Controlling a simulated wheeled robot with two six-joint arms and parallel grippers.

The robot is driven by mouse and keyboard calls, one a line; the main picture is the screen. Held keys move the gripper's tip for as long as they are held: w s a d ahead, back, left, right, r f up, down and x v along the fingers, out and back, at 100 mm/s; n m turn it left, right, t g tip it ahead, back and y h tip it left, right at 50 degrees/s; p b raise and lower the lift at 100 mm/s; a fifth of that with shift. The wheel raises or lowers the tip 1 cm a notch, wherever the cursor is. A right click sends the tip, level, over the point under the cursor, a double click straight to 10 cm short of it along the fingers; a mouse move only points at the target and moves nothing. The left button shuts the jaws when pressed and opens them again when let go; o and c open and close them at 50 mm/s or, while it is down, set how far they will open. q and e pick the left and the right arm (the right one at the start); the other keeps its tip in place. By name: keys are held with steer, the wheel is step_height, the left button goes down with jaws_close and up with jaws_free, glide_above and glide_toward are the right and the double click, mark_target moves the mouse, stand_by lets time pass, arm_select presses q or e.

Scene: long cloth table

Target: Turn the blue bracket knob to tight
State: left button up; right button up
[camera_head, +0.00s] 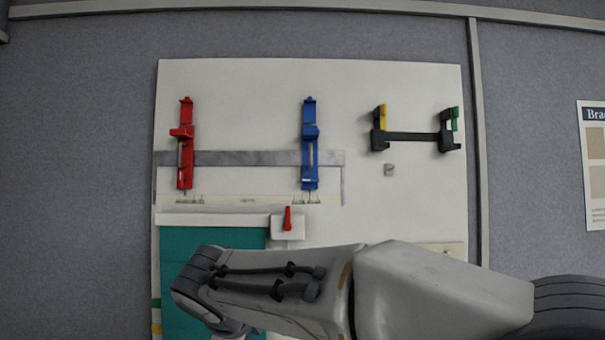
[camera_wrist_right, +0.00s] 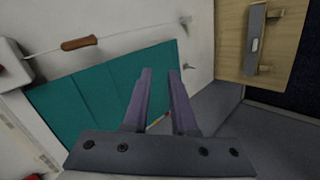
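The blue bracket (camera_head: 310,145) is mounted upright on the white board, across a grey metal bar. A thin stem and small scale marks show at its lower end; which part is its knob, and how it is set, is too small to tell. My right arm comes in from the right across the bottom of the head view, below the bracket, and its gripper is hidden there. In the right wrist view my right gripper (camera_wrist_right: 161,76) is open and empty, with a gap between its fingers. The blue bracket is not visible in that view. My left gripper is not in view.
A red bracket (camera_head: 185,150) sits on the same bar (camera_head: 245,158) at left. A red lever (camera_head: 287,218) on a white box lies below the blue bracket. A black holder (camera_head: 412,136) is at right. The wrist view shows a teal panel (camera_wrist_right: 90,105) and a brown-handled tool (camera_wrist_right: 79,43).

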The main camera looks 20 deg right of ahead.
steer(key=w+d+r+t+h, duration=0.2)
steer(key=w+d+r, duration=0.15)
steer(key=r, duration=0.45)
steer(key=w+d+r+t+h, duration=0.1)
steer(key=w+d+r, duration=0.1)
steer(key=w+r, duration=0.35)
steer(key=m+t+h+p, duration=0.1)
steer(key=t+h+p, duration=0.1)
steer(key=h, duration=0.3)
glide_toward(310, 181)
steer(key=p+x, duration=0.1)
steer(key=x, duration=0.1)
steer(key=p+x, duration=0.2)
steer(key=x, duration=0.1)
steer(key=p+x, duration=0.2)
steer(key=x, duration=0.1)
steer(key=shift+w+r, duration=0.1)
steer(key=shift+r, duration=0.15)
steer(key=shift+w+d+f+y, duration=0.1)
steer(key=shift+w+d+y, duration=0.2)
steer(key=shift+w+d, duration=0.05)
steer(key=shift+f, duration=0.1)
jaws_close()
